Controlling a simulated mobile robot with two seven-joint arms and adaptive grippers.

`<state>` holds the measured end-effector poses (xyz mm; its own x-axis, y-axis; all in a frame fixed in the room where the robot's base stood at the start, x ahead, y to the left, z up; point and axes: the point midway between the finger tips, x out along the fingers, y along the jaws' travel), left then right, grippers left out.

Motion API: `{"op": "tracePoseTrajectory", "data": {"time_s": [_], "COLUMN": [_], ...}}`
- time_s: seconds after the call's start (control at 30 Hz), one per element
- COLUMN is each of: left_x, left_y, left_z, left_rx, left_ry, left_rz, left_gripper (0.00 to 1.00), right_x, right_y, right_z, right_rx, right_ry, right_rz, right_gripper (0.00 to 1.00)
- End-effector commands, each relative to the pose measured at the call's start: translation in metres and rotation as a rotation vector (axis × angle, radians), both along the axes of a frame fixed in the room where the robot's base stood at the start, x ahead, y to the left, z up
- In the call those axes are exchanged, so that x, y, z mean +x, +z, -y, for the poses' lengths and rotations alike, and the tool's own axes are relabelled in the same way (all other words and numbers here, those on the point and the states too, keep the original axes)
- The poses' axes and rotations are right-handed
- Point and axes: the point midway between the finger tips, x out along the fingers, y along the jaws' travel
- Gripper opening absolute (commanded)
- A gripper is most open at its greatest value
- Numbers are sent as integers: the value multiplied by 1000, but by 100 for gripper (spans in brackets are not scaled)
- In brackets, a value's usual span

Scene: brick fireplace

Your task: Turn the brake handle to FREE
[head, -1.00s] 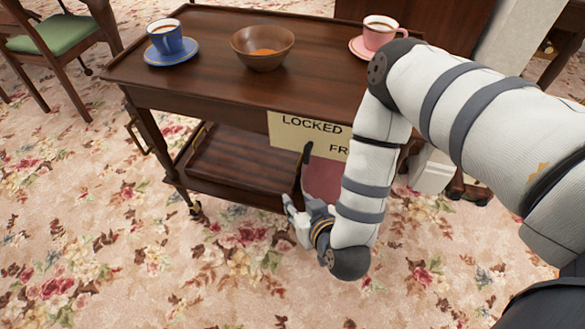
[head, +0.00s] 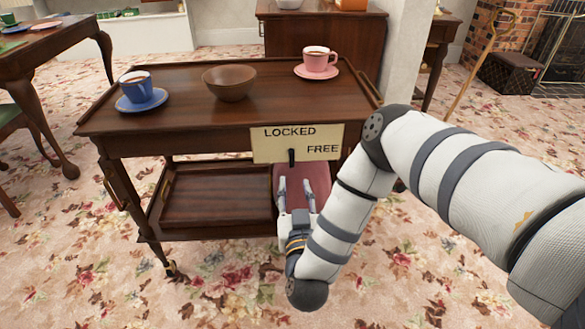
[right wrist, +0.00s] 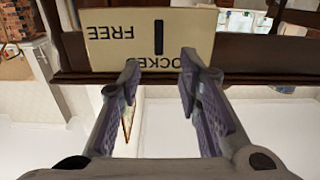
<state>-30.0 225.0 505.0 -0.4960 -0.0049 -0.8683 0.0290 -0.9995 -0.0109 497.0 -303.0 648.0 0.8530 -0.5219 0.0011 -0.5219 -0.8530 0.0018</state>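The brake handle (head: 291,157) is a small black lever at the lower edge of a cream sign (head: 270,145) on the front of the wooden trolley (head: 185,118). The sign reads LOCKED at its upper left and FREE at its right. The handle stands about upright, below the word LOCKED. My right gripper (head: 296,182) is open just below and in front of it. The right wrist view is upside down. There the handle (right wrist: 159,38) shows beyond the gap between the open fingers (right wrist: 160,64), not gripped. My left gripper is out of view.
On the trolley top stand a blue cup (head: 134,84) on a saucer, a wooden bowl (head: 229,83) and a pink cup (head: 317,57) on a saucer. A dark red panel or cloth (head: 320,182) is below the sign. The carpet (head: 225,280) in front is open.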

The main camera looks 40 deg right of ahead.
Motion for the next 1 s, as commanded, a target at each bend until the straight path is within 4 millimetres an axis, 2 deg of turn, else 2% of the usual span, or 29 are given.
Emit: {"op": "tracePoseTrajectory", "data": {"time_s": [0.17,0.4,0.5,0.7,0.83,1.0], "left_x": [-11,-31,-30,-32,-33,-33], "left_y": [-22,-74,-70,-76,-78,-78], "left_z": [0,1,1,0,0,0], "left_rx": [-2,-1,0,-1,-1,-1], "left_ry": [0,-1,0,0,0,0], "left_rz": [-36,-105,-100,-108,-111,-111], "left_gripper": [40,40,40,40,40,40], "right_x": [5,21,46,85,99,103], "right_y": [-11,-14,-2,0,0,1], "right_z": [5,14,30,54,61,64], "right_rx": [-2,2,-2,-2,-1,-1], "right_ry": [-6,-2,-7,-5,-3,-1], "right_rz": [-6,-6,5,3,2,1], "right_gripper": [32,32,32,32,32,32]}}
